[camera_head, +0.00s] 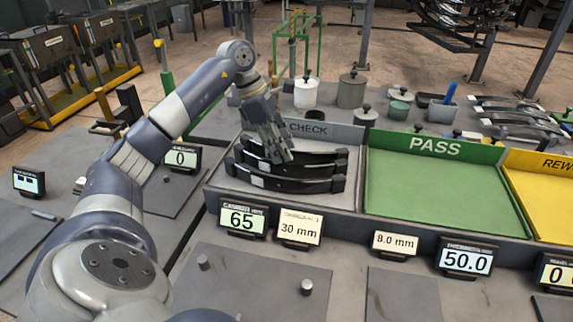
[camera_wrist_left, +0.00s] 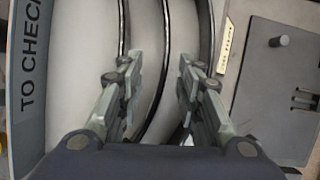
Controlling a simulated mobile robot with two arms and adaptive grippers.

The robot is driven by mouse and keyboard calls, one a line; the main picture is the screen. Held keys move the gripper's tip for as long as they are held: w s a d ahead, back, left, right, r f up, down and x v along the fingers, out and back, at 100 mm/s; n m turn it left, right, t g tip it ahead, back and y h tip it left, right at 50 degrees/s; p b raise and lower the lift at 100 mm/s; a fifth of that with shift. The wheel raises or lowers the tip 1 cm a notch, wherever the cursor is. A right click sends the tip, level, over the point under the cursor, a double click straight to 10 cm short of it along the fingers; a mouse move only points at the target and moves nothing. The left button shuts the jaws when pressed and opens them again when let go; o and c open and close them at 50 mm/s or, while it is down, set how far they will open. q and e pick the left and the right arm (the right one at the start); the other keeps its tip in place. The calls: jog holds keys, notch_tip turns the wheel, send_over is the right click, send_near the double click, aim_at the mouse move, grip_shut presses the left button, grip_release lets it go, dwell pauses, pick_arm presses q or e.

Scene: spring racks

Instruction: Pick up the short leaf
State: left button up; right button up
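Three dark curved leaves lie side by side in the grey TO CHECK bay (camera_head: 350,133), a back one (camera_head: 318,154), a middle one (camera_head: 315,168) and a front one (camera_head: 310,186). They look much alike in length, so I cannot tell which is the short leaf. My left gripper (camera_head: 280,153) points down over the bay and hides part of the back leaves. In the left wrist view its two fingers (camera_wrist_left: 160,75) are apart, with a dark curved leaf edge (camera_wrist_left: 166,50) running between them. No grip on a leaf shows. My right gripper is not in view.
The green PASS bay (camera_head: 430,185) is empty, and the yellow REWORK bay (camera_head: 540,190) lies beyond it. Pots (camera_head: 306,93) and more dark leaves (camera_head: 515,120) stand behind the bays.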

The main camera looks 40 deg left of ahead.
aim_at(287, 164)
pick_arm(q)
jog(key=shift+d+f, duration=0.15)
jog(key=shift+f, duration=0.55)
jog(key=x, duration=0.1)
jog(key=p+x, duration=0.1)
jog(key=x, duration=0.1)
jog(key=shift+s+d, duration=0.1)
jog(key=shift+s, duration=0.15)
jog(key=shift+w+d+f, duration=0.1)
jog(key=shift+w+f, duration=0.05)
jog(key=shift+f, duration=0.3)
grip_shut()
jog(key=shift+w+r, duration=0.1)
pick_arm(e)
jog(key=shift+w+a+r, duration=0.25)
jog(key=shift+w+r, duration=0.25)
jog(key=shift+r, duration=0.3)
